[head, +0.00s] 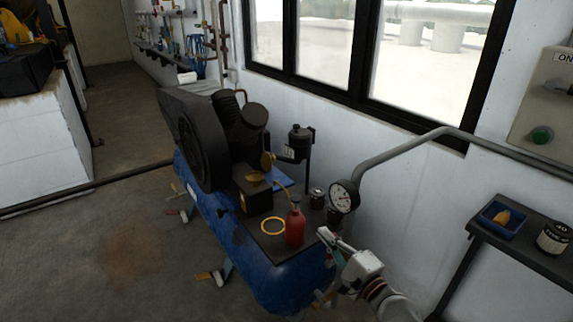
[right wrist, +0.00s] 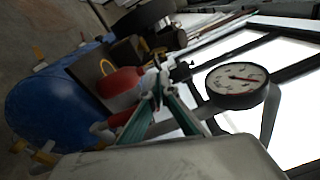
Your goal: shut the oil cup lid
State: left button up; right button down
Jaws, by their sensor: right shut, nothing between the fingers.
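The oil cup (head: 255,178) looks like a small brass cup on top of a dark block on the compressor. A brass disc (head: 267,160), which seems to be its lid, stands upright at the cup's back right edge, so the lid looks open. My right gripper (head: 326,234) is at the near right end of the compressor, right of the red oil can and well apart from the cup. In the right wrist view its teal-padded fingers (right wrist: 158,88) are together and empty. The cup is too small to make out surely there. My left gripper is out of view.
A red oil can (head: 295,226) and a yellow ring (head: 273,226) are on the compressor's top plate. A pressure gauge (head: 344,196) stands close to my right gripper. A black canister (head: 299,142) rises behind the cup. A side table (head: 520,250) is at right.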

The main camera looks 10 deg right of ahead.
aim_at(266, 160)
jog(key=k+l+z, duration=0.1)
jog(key=k+z, duration=0.2)
jog(key=k+l+z, duration=0.15)
jog(key=z, duration=0.15)
jog(key=i+u, duration=0.3)
jog(key=i, duration=0.4)
jog(key=i+l+u, duration=0.25)
jog(key=i, duration=0.45)
jog(key=l+u, duration=0.1)
jog(key=u, duration=0.2)
jog(key=i+l+u, duration=0.1)
jog(key=u, duration=0.2)
